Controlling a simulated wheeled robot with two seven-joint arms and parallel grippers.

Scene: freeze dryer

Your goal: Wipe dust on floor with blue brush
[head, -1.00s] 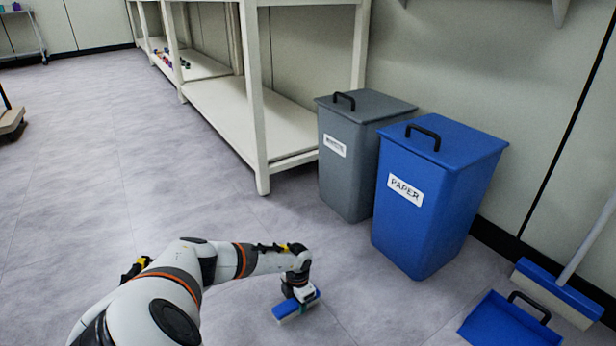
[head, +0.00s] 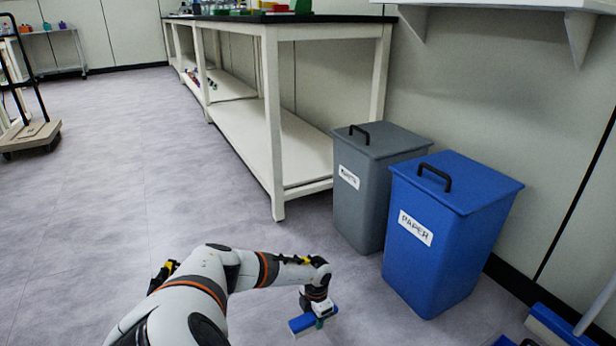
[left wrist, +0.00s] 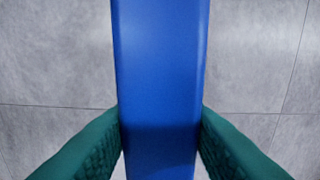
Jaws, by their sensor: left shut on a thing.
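The blue brush (head: 303,323) is in my left gripper (head: 318,318), low over the grey floor in front of the bins. In the left wrist view the blue brush (left wrist: 160,70) runs upright through the middle, with the green finger pads (left wrist: 160,145) pressed to both its sides. I cannot tell whether its bristles touch the floor. I see no dust on the grey tiled floor (head: 110,210). My right gripper is not in view.
A blue paper bin (head: 440,250) and a grey bin (head: 370,200) stand right of the brush. A white-framed bench (head: 275,150) is behind. A blue broom (head: 560,325) leans at the lower right. A cart (head: 30,138) stands far left.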

